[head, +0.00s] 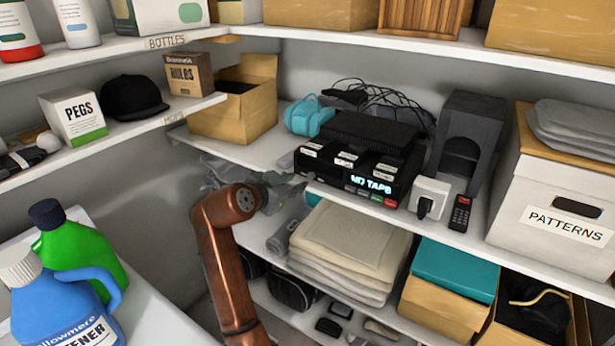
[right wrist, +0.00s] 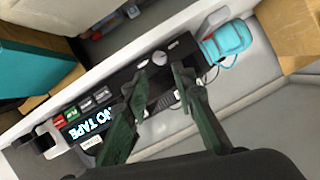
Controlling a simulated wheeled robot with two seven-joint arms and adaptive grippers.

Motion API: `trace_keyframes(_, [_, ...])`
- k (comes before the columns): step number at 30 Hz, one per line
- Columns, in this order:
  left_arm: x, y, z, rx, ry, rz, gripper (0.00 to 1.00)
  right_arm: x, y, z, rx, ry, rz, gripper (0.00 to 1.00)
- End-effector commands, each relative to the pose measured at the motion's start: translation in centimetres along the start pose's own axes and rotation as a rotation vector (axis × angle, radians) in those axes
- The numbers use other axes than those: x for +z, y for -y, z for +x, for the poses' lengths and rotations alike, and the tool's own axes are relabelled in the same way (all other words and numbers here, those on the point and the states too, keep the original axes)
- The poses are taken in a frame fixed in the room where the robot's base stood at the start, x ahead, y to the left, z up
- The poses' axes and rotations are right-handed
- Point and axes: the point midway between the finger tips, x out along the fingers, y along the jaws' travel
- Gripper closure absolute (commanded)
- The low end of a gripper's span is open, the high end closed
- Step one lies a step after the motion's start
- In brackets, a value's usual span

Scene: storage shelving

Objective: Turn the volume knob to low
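The black tape player (head: 345,176) stands on the middle shelf with a lit "NO TAPE" display (head: 371,185). In the right wrist view its front panel shows a large grey round knob (right wrist: 160,57) with a smaller knob on each side; no label marks which is volume. My right gripper (right wrist: 161,72) is open, its dark green fingers apart, one on each side of the large knob in that view. Contact cannot be told. In the head view the right gripper (head: 285,186) is at the player's left front. The knob's setting is too small to read. My left gripper is not in view.
An open cardboard box (head: 235,105) stands to the left.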

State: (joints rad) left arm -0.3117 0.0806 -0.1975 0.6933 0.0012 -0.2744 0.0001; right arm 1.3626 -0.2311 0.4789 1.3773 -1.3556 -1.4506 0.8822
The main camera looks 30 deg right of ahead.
Motion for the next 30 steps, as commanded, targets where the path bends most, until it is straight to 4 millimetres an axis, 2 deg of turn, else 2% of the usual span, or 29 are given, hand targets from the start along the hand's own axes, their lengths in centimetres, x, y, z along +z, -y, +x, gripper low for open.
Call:
trace_keyframes(9, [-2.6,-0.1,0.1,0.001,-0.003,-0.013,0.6,0.3,-0.1,4.9,0.004,0.0,-0.002,0.76])
trace_keyframes(15, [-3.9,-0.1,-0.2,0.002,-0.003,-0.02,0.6,0.2,-0.1,7.0,0.002,0.0,-0.002,0.76])
trace_keyframes(26, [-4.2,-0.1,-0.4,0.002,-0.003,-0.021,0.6,0.1,-0.1,7.6,0.0,-0.001,-0.001,0.76])
trace_keyframes(30, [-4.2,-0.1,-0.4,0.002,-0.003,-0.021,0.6,0.1,-0.1,7.5,0.001,-0.001,-0.002,0.85])
